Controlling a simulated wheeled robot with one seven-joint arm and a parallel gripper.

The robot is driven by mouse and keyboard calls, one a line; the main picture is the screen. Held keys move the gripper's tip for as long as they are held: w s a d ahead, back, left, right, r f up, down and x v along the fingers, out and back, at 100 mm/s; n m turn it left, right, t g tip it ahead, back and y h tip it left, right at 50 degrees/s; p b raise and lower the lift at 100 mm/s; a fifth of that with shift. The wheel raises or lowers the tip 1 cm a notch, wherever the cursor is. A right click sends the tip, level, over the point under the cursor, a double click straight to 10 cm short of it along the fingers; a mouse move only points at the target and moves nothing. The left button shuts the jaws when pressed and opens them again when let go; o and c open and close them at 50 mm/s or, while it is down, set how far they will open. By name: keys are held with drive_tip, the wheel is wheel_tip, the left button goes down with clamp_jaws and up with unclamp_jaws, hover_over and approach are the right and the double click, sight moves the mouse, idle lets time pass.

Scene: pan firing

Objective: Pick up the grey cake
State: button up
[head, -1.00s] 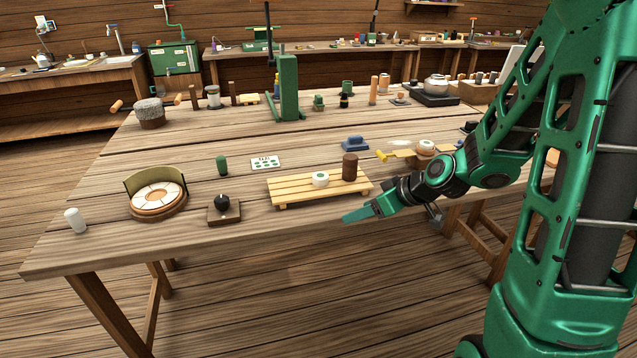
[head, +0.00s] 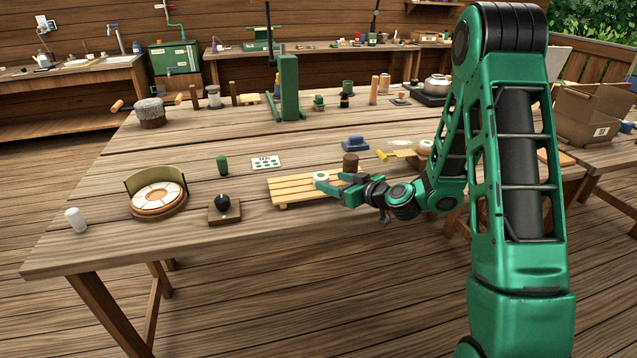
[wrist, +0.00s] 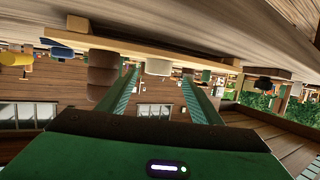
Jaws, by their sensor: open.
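The small pale grey-white cake (head: 320,177) with a green mark on top sits on the slatted wooden rack (head: 285,191). My gripper (head: 333,183) is open and empty at the rack, just right of the cake and partly over it in the head view. In the wrist view, which is upside down, the cake (wrist: 158,67) appears between the tips of my open fingers (wrist: 159,76). Whether the tips reach around it or stop short, I cannot tell.
A blue block (head: 354,143) and a yellow-handled board (head: 397,154) with another pale cake (head: 425,147) lie behind the rack. A black knob on a wooden base (head: 223,207) and a round segmented dish (head: 157,198) stand to the left. The table front is clear.

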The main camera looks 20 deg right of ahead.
sight(325, 179)
drive_tip(key=shift+x, duration=2.75)
drive_tip(key=shift+w+d, duration=0.1)
drive_tip(key=shift+d, duration=0.1)
drive_tip(key=c, duration=1.2)
